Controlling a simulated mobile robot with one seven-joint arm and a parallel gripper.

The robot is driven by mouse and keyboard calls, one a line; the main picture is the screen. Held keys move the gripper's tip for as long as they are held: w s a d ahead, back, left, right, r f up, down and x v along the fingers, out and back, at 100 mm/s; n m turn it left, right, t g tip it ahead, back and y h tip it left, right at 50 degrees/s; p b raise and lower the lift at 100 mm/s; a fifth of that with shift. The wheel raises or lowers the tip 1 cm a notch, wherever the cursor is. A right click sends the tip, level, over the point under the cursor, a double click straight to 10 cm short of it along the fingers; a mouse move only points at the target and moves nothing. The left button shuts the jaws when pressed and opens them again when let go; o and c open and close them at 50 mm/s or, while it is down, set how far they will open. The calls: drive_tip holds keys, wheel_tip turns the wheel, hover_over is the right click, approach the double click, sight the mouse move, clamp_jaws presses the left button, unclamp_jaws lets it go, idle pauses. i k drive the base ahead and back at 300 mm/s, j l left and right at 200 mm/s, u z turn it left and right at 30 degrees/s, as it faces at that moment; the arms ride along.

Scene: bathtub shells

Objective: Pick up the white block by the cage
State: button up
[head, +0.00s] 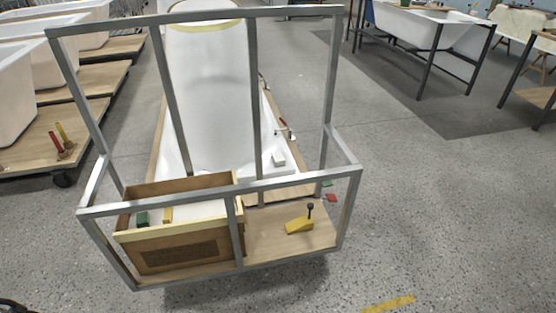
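A small white block (278,159) lies just behind the lower front part of the grey metal cage (335,130), seen through its bars. It is at the right edge of the white tub shell (208,90), and I cannot tell whether it rests on the shell or on the wood beside it. The cage is an open frame of square bars around a wooden cart. My gripper is not in view.
A wooden box (180,257) with small items fills the cart's front left. A yellow wedge with a black knob (299,225) sits on the bare boards at right. More tubs on pallets stand left. Open concrete floor (440,220) lies right.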

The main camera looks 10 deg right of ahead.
sight(279, 160)
drive_tip(key=z, duration=1.05)
drive_tip(key=i+l+z, duration=0.15)
drive_tip(key=i+z, duration=0.95)
drive_tip(key=i, duration=0.2)
drive_tip(key=i+z, duration=0.3)
drive_tip(key=i, duration=0.2)
drive_tip(key=i+u, duration=0.2)
drive_tip(key=i, duration=0.35)
drive_tip(key=i+l+u, duration=0.15)
drive_tip(key=i, duration=0.4)
drive_tip(key=i+u, duration=1.3)
drive_tip(key=i, duration=0.15)
drive_tip(key=i+u, duration=0.3)
drive_tip(key=i, duration=1.4)
